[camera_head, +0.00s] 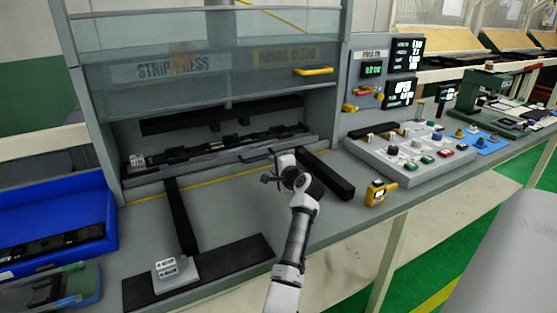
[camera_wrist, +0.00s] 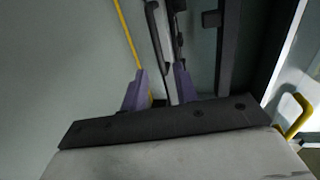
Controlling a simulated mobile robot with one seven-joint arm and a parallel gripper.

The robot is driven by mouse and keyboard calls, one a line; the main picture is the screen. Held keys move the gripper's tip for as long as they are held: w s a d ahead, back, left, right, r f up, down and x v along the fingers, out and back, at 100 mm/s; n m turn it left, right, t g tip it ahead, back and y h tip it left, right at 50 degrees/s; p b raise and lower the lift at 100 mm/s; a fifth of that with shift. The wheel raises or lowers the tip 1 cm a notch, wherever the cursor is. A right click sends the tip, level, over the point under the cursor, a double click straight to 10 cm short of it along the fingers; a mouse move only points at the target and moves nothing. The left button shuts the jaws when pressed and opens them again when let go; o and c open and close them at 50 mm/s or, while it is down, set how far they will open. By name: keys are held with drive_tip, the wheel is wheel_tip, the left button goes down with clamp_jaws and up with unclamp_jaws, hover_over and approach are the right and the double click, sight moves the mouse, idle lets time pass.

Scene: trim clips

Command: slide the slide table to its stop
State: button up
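The slide table (camera_head: 225,162) is a long grey plate carrying dark strip-like parts, sitting inside the press under the clear guard. A dark bar handle (camera_head: 258,154) runs along its front edge near the right. Two black rails, left (camera_head: 180,215) and right (camera_head: 325,175), run forward from it on the bench. My gripper (camera_head: 270,168) is just in front of the handle. In the wrist view its two purple fingers (camera_wrist: 160,90) stand apart, with the dark handle (camera_wrist: 155,35) and the table's pale edge between or just beyond them. Contact cannot be told.
The clear guard (camera_head: 200,65) with a yellow handle (camera_head: 314,71) is above the table. A black plate (camera_head: 215,268) with a small labelled block (camera_head: 167,268) lies at the front. A button panel (camera_head: 415,150) and yellow device (camera_head: 377,192) stand right; a blue bin (camera_head: 55,215) is left.

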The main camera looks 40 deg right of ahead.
drive_tip(key=shift+p+v, duration=0.55)
drive_tip(key=shift+v, duration=0.9)
